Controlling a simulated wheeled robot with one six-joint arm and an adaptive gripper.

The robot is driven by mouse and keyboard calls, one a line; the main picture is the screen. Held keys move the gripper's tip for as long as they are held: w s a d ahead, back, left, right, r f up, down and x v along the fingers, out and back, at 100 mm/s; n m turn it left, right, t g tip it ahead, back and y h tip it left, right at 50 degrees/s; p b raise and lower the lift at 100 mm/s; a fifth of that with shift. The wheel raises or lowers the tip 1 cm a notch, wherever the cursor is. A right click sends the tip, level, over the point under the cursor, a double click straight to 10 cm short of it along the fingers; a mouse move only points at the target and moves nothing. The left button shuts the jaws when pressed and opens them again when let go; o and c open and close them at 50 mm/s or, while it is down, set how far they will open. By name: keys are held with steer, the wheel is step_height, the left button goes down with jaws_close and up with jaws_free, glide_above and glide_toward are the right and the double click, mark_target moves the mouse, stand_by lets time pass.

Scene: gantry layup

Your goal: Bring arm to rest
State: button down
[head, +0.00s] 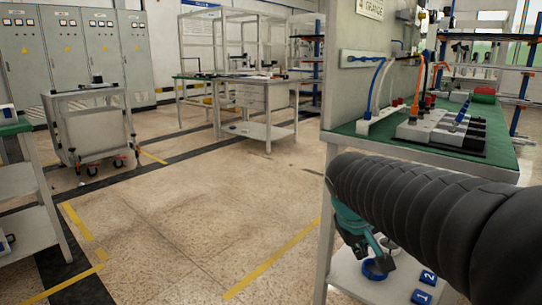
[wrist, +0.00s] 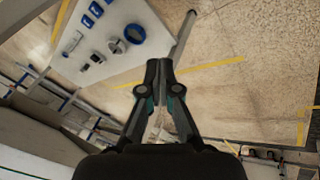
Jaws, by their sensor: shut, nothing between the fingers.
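My arm (head: 430,210) reaches in from the right edge of the head view, wrapped in a black ribbed sleeve. Its end lies beside the right-hand workbench, with the teal wrist part (head: 350,222) showing in front of the bench leg. In the wrist view my gripper (wrist: 159,62) is shut and empty, its two dark fingertips together. Behind it is open floor with a yellow line. The fingertips are hard to make out in the head view.
The green-topped workbench (head: 345,130) carries grey and orange fittings. Its lower shelf (head: 350,285) holds a blue ring (head: 375,270) and blue numbered blocks (head: 428,278). A wheeled cart (head: 92,125) stands left. The middle floor (head: 190,205) is clear.

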steer(key=s+a+m+y+p, duration=0.1)
steer(key=s, duration=0.7)
steer(key=s+a+f+m+t+y+p, duration=0.1)
steer(key=s+m+y+p, duration=0.1)
steer(key=s, duration=0.7)
steer(key=shift+s+a+f+t, duration=0.15)
steer(key=shift+a+f+t, duration=0.15)
